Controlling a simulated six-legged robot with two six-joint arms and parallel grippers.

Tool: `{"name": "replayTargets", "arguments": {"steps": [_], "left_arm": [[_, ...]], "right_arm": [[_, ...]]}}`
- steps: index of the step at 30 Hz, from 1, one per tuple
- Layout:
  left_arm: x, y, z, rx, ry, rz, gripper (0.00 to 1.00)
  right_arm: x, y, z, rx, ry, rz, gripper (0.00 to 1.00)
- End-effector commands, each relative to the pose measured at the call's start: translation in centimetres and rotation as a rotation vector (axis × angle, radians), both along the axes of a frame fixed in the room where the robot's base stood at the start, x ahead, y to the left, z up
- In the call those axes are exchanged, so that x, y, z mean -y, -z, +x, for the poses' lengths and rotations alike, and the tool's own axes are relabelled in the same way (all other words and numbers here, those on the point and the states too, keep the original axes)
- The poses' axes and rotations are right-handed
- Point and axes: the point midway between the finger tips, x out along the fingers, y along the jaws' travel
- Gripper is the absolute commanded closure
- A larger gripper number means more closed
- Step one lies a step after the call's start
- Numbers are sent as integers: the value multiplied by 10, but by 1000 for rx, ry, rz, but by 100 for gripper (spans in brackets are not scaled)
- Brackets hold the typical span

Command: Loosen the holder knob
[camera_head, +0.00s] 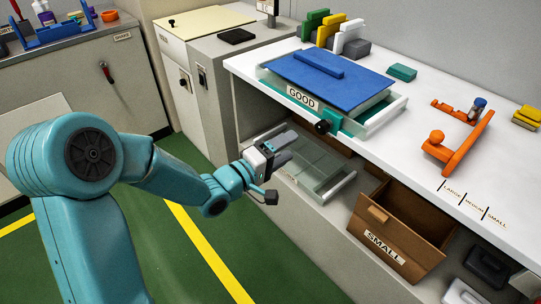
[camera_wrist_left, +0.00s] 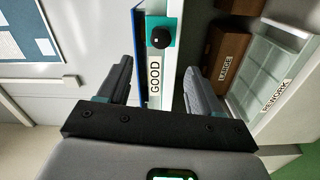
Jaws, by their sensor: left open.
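A black knob (camera_head: 322,127) sticks out from a teal bracket (camera_head: 343,125) on the front of the tray labelled GOOD (camera_head: 385,116), beside its label. My left gripper (camera_head: 287,147) is open and empty, in front of the counter, to the left of and below this knob in the head view. In the left wrist view the knob (camera_wrist_left: 161,39) lies beyond the gap between the two fingers (camera_wrist_left: 158,80), apart from them. An orange holder (camera_head: 462,150) with a rounded orange knob (camera_head: 436,137) lies on the counter at the right. My right gripper is not in view.
A blue panel (camera_head: 325,77) covers the GOOD tray. Below the counter are a clear tray (camera_head: 339,187) and a brown box labelled SMALL (camera_head: 411,216). A teal block (camera_head: 402,72) and coloured parts stand at the back. Green floor in front is free.

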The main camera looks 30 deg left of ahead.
Motion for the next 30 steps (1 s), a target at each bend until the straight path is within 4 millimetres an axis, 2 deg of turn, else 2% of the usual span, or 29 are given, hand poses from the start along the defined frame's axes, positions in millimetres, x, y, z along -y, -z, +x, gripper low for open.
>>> {"name": "replayTargets", "arguments": {"steps": [3, 9, 26, 28, 30], "left_arm": [[-9, -1, -23, -1, -4, -1, 35], [-16, -1, -42, 1, -2, 0, 35], [-15, -1, -44, 2, 2, -1, 35], [-7, 4, -43, -8, 23, -8, 35], [13, 23, -41, -50, 66, -30, 35]], "right_arm": [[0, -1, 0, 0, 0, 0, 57], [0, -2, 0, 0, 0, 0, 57], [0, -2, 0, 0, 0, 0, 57], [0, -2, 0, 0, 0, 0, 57], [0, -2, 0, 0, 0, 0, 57]]}}
